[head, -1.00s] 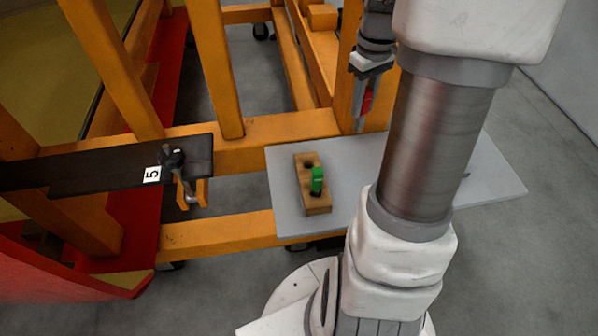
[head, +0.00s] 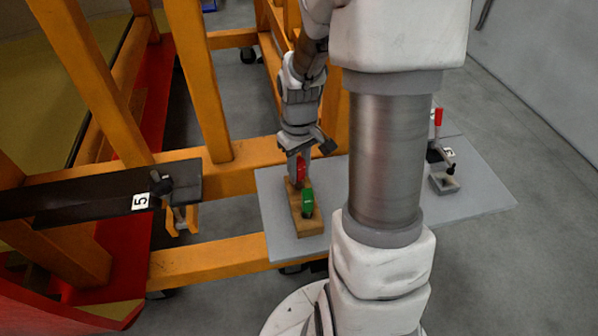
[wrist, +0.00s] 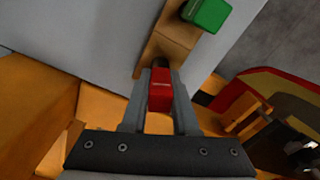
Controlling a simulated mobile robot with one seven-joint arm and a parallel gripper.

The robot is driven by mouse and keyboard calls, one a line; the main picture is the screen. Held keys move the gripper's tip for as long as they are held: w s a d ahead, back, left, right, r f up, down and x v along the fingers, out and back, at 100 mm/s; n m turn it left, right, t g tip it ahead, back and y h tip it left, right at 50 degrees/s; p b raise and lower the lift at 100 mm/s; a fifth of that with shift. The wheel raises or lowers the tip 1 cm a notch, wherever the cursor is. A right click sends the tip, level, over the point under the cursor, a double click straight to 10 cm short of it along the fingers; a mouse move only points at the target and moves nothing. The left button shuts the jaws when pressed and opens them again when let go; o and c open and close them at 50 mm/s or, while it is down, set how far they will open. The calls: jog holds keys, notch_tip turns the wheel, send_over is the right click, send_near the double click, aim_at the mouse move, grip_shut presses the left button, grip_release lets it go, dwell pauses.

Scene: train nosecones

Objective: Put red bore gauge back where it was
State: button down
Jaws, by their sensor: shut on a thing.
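My gripper (head: 300,168) is shut on the red bore gauge (head: 301,172), at the far end of the wooden block (head: 310,226). In the wrist view the red gauge (wrist: 160,92) sits between the two fingers, pointing at the end of the block (wrist: 168,50). A dark patch shows just past its tip; I cannot tell whether this is the hole or the gauge's own stem, nor whether the tip is inside. The green bore gauge (head: 307,202) stands upright in the block's near hole, close to my fingers. It also shows in the wrist view (wrist: 207,14).
The block lies on a grey board (head: 275,235). A clamp with a red handle (head: 438,117) stands at the board's right. Orange frame beams (head: 210,95) rise behind and left. A dark bar (head: 100,192) labelled 5 juts in from the left.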

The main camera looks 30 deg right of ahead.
jog(key=shift+f, duration=0.4)
jog(key=shift+f, duration=0.1)
jog(key=c, duration=0.7)
grip_release()
notch_tip(320, 180, up, 12)
jog(key=shift+r+p, duration=0.15)
jog(key=shift+p, duration=0.45)
